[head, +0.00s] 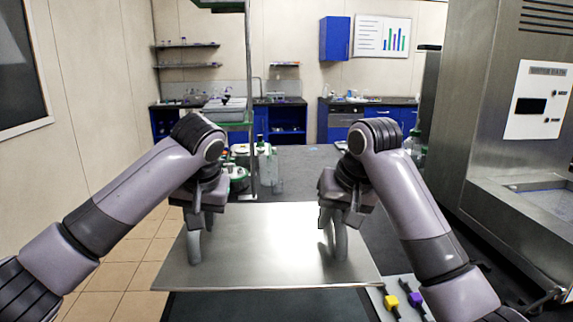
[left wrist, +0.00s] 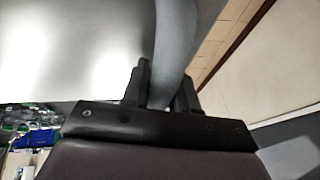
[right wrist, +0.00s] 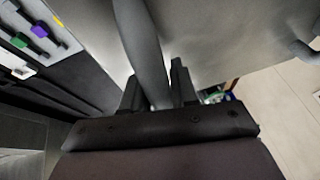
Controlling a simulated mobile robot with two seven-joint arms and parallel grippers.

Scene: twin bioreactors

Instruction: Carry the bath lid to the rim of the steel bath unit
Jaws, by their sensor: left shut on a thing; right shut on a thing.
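The bath lid (head: 265,245) is a flat, shiny steel sheet with two grey upright handles, held level in front of me in the head view. My left gripper (head: 200,222) is shut on its left handle, which shows between the fingers in the left wrist view (left wrist: 176,50). My right gripper (head: 337,215) is shut on its right handle, also seen in the right wrist view (right wrist: 143,55). The steel bath unit (head: 490,125) stands at the right, with a control panel and a recessed basin rim (head: 520,185). The lid is apart from it, to its left.
A dark bench (head: 295,165) runs behind the lid, with bottles and green-based glassware (head: 240,175) at its left. Tiled floor (head: 140,255) is open at left.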

